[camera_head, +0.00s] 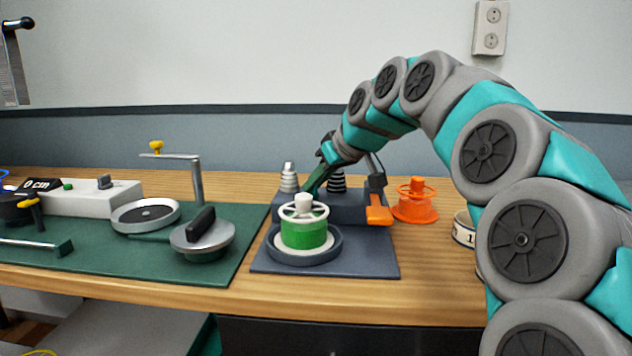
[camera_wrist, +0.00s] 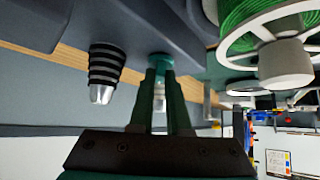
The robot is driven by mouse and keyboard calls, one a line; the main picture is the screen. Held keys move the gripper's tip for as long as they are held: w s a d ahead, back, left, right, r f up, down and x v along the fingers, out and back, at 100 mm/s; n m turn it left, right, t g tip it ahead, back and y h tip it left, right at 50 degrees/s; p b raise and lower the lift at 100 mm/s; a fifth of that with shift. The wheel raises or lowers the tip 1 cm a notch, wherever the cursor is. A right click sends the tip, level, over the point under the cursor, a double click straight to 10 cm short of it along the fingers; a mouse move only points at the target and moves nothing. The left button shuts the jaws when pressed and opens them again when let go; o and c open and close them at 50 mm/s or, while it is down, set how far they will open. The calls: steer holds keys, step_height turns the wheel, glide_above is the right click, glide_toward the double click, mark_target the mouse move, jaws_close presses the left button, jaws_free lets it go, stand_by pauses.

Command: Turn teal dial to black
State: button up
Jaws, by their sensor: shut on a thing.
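The teal dial (camera_wrist: 160,58) shows in the wrist view as a small round teal end on the dark slate block, between my fingertips. My gripper (camera_wrist: 160,75) is shut on it, its two dark green fingers to either side. In the head view my gripper (camera_head: 314,185) reaches down to the slate block (camera_head: 350,209), behind the green spool. The dial is hidden there. A black ribbed cone (camera_head: 337,180) stands just right of my gripper, and a grey ribbed cone (camera_head: 289,177) just left. I cannot make out any marks around the dial.
A green spool (camera_head: 304,234) with a white top sits in a round tray in front of my gripper. An orange lever (camera_head: 379,214) is on the block's right, with an orange spool (camera_head: 415,200) beyond. A green mat (camera_head: 130,262) with metal fixtures lies left.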

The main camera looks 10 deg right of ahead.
jaws_close()
steer(key=shift+m, duration=0.3)
steer(key=m+h+b, duration=0.1)
steer(key=m+h, duration=0.1)
steer(key=shift+a+m+t, duration=0.15)
steer(key=shift+m+t, duration=0.25)
steer(key=m+h, duration=0.4)
steer(key=m, duration=0.1)
steer(key=shift+a+h, duration=0.3)
steer(key=shift+a, duration=0.1)
steer(key=m+g+h, duration=0.1)
steer(key=m, duration=0.1)
steer(key=m+h, duration=0.1)
steer(key=m, duration=0.1)
steer(key=a+m+g+h, duration=0.1)
steer(key=m, duration=0.1)
steer(key=shift+w+g+h+p, duration=0.3)
steer(key=shift+h+p, duration=0.1)
steer(key=shift+w+a+m+g+h, duration=0.15)
steer(key=shift+m+g+h, duration=0.4)
steer(key=shift+m, duration=0.55)
steer(key=shift+m+g, duration=0.35)
steer(key=shift+m, duration=0.15)
steer(key=shift+m+h, duration=0.25)
steer(key=shift+m, duration=0.05)
